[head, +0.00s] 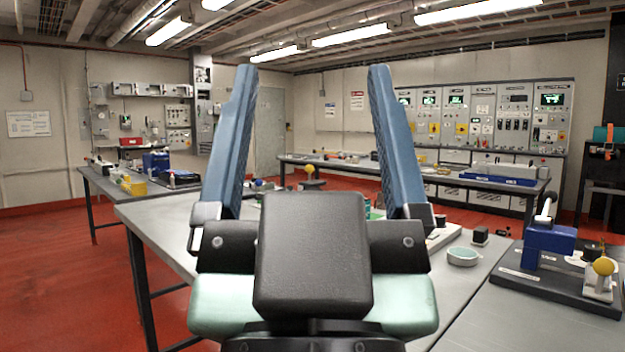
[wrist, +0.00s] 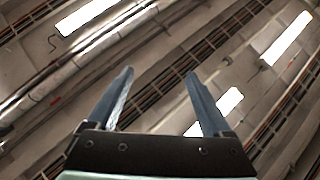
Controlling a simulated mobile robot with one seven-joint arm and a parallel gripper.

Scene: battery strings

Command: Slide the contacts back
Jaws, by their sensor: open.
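My gripper (head: 311,85) is raised in front of the head camera, its two blue fingers wide apart and pointing up, with nothing between them. In the wrist view my gripper (wrist: 160,82) is also open and empty against the ceiling. I cannot make out the contacts with certainty. A blue device with a white lever (head: 548,241) stands on a dark base at the right of the near bench. My gripper is well apart from it. My gripper and wrist hide much of the middle of the near bench.
Farther benches stand left and behind, with control cabinets (head: 480,117) at the back wall. Red floor is open at left.

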